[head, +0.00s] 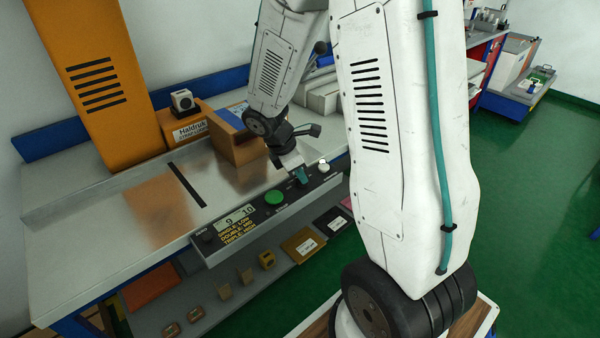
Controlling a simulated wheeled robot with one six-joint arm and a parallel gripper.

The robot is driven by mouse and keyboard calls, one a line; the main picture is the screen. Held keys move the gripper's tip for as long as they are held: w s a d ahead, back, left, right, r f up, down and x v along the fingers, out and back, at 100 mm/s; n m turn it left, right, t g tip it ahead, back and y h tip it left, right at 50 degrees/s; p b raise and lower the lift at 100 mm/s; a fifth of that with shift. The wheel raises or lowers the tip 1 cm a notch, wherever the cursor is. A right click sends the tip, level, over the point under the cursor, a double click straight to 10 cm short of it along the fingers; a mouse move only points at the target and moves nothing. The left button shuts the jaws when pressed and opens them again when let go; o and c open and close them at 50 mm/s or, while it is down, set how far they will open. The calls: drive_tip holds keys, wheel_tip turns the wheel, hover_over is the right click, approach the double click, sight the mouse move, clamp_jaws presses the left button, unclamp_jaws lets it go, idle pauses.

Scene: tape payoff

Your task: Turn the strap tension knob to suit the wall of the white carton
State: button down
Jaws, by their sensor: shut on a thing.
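The control panel (240,236) runs along the front edge of the strapping bench. It has a small display (238,217) that seems to read 9 and 10, with yellow lettering below about single low, double mid and a third triple line. My gripper (301,176) reaches down to the panel between a green button (274,196) and a pale button (323,166). Its teal fingertips are shut on what looks like a dark knob, mostly hidden by them. Another dark knob (208,238) sits at the panel's left end. Pale boxes (324,98) stand behind my arm; whether one is the white carton I cannot tell.
A brown carton (233,146) sits on the metal bench top (95,215), close behind my gripper. An orange column (95,75) rises at the back left. A lower shelf (240,300) holds several small blocks. Green floor is open at the right.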

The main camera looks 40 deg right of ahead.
drive_tip(key=shift+m, duration=0.3)
drive_tip(key=m, duration=0.2)
drive_tip(key=m+g+y, duration=0.1)
drive_tip(key=m, duration=0.1)
drive_tip(key=m+g, duration=0.1)
drive_tip(key=m, duration=0.1)
drive_tip(key=shift+w+d+y, duration=0.1)
drive_tip(key=shift+w+y, duration=0.15)
drive_tip(key=shift+y, duration=0.05)
drive_tip(key=m+y, duration=0.1)
drive_tip(key=m, duration=0.2)
drive_tip(key=m+y, duration=0.1)
drive_tip(key=m, duration=0.2)
drive_tip(key=shift+d+m+g, duration=0.2)
drive_tip(key=shift+m+g, duration=0.1)
drive_tip(key=shift+g, duration=0.1)
drive_tip(key=m+y, duration=0.1)
drive_tip(key=m, duration=0.2)
drive_tip(key=m+y, duration=0.2)
drive_tip(key=m, duration=0.2)
drive_tip(key=shift+d+r+t, duration=0.1)
drive_tip(key=shift+d+t, duration=0.1)
drive_tip(key=shift+t, duration=0.2)
drive_tip(key=m+t, duration=0.1)
drive_tip(key=m, duration=0.2)
drive_tip(key=m+y, duration=0.1)
drive_tip(key=m, duration=0.2)
drive_tip(key=shift+s+d+m+t+y, duration=0.1)
drive_tip(key=shift+m+t+y, duration=0.2)
drive_tip(key=shift+t, duration=0.1)
